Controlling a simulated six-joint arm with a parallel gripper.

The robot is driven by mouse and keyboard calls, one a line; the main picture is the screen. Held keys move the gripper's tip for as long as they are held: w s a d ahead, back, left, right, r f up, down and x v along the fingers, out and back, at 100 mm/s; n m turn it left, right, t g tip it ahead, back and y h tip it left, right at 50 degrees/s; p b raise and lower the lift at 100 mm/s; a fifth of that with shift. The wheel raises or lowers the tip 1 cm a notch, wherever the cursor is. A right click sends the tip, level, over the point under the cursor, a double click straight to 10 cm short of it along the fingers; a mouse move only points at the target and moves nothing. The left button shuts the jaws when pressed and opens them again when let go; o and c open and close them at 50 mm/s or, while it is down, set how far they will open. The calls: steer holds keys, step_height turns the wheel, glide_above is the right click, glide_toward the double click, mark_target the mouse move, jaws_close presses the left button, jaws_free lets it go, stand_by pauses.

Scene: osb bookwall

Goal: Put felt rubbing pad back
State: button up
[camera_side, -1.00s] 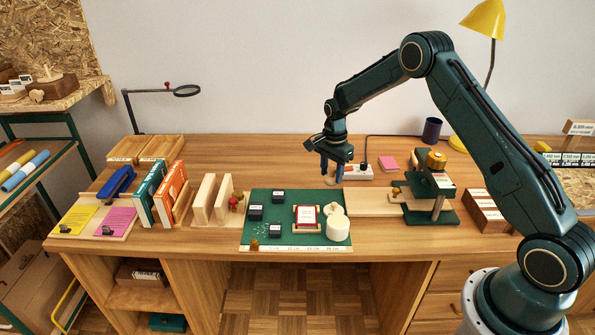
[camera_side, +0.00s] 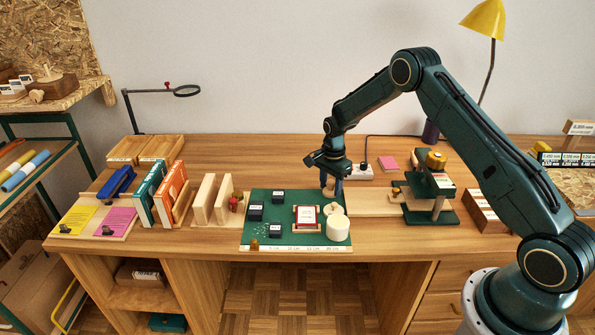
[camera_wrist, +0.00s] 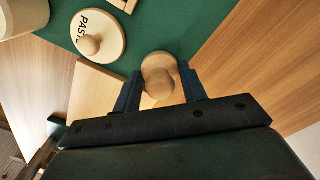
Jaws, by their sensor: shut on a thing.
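The felt rubbing pad (camera_wrist: 161,64) is a small round wooden piece with a ball knob; its underside is hidden. In the wrist view my gripper (camera_wrist: 160,88) is shut on it, with a dark blue finger on each side of the knob. In the side view my gripper (camera_side: 333,187) holds the pad (camera_side: 329,189) near the back right edge of the green mat (camera_side: 290,198). I cannot tell whether the pad touches the surface below.
A knobbed lid lettered "PAST…" (camera_wrist: 97,37) lies close beside the pad. A cream pot (camera_side: 338,229) and a red-and-white block (camera_side: 306,217) stand on the mat. A green press (camera_side: 436,190) stands to the right; a white power strip (camera_side: 358,172) lies behind.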

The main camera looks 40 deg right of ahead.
mark_target(331, 181)
steer(key=shift+f, duration=0.1)
steer(key=o, duration=0.9)
step_height(331, 181, up, 12)
steer(key=shift+r, duration=0.1)
stand_by(0.8)
